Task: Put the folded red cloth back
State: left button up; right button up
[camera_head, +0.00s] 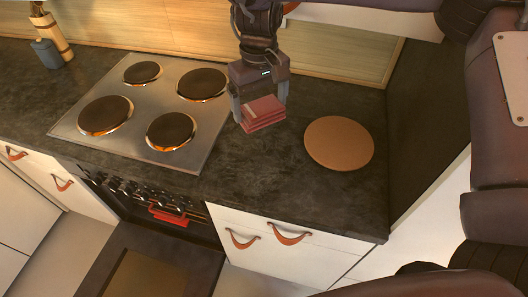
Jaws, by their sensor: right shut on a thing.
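The folded red cloth (263,114) is a small layered stack between the fingers of my right gripper (260,107). The gripper points down from the top of the head view and is shut on the cloth. The cloth is over the dark counter (258,168), between the stove and a round brown board. I cannot tell whether its underside touches the counter. My left gripper is not in view.
A stove (118,143) with dark round plates is left of the cloth. The round brown board (339,143) lies to the right. White drawers (265,235) with leather pulls are below. A red piece (170,215) is at the oven front. A utensil holder (48,54) stands far left.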

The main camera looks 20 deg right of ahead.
aim_at(259, 121)
jog(key=f, duration=0.3)
jog(key=s+f, duration=0.1)
jog(key=shift+s+a+f, duration=0.1)
jog(key=shift+a+f, duration=0.15)
jog(key=shift+a, duration=0.05)
notch_tip(259, 121, down, 11)
jog(key=shift+d+r+b, duration=0.1)
jog(key=shift+b, duration=0.4)
jog(key=shift+w+f, duration=0.2)
jog(key=shift+f, duration=1.35)
jog(key=shift+w, duration=0.1)
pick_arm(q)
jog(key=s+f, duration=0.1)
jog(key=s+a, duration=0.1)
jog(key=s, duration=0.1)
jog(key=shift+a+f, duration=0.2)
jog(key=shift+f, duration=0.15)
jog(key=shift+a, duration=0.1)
